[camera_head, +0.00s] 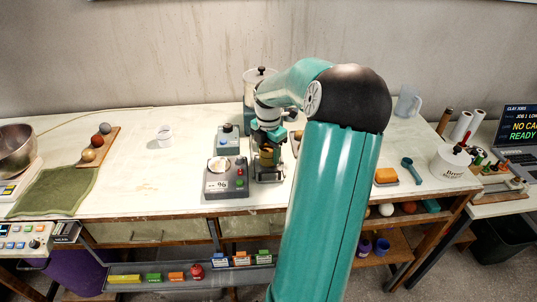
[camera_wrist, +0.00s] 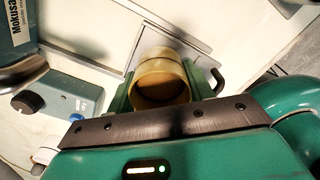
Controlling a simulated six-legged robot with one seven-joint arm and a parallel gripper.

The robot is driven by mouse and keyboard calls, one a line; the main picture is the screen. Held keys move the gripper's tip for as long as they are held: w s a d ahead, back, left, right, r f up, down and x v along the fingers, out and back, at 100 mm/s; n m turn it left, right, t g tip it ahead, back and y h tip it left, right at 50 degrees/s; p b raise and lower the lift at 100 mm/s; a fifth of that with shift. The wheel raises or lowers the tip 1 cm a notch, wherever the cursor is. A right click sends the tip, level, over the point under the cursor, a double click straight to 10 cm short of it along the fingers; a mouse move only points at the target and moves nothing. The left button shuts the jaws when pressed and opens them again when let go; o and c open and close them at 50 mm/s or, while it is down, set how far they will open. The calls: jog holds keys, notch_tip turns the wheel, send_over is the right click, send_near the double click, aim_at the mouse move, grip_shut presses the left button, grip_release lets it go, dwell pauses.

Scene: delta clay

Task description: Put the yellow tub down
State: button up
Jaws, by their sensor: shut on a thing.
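The yellow tub (camera_wrist: 162,84) is between the two green fingers of my gripper (camera_wrist: 165,95) in the wrist view. It is round and open at the top, with brownish contents or a brown inside. My gripper is shut on it. A flat grey metal plate lies behind and below the tub in that view; I cannot tell whether the tub touches it. In the head view my gripper (camera_head: 268,137) points down over the table, and the tub (camera_head: 267,157) shows partly below it, beside the grey scale.
The table's left middle is clear.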

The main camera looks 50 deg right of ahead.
notch_tip(320, 180, up, 3)
jog(key=shift+f, duration=0.2)
jog(key=s+a+r, duration=0.9)
jog(key=a, duration=0.1)
jog(key=shift+a+r, duration=0.3)
jog(key=shift+a, duration=0.05)
jog(key=shift+s, duration=0.2)
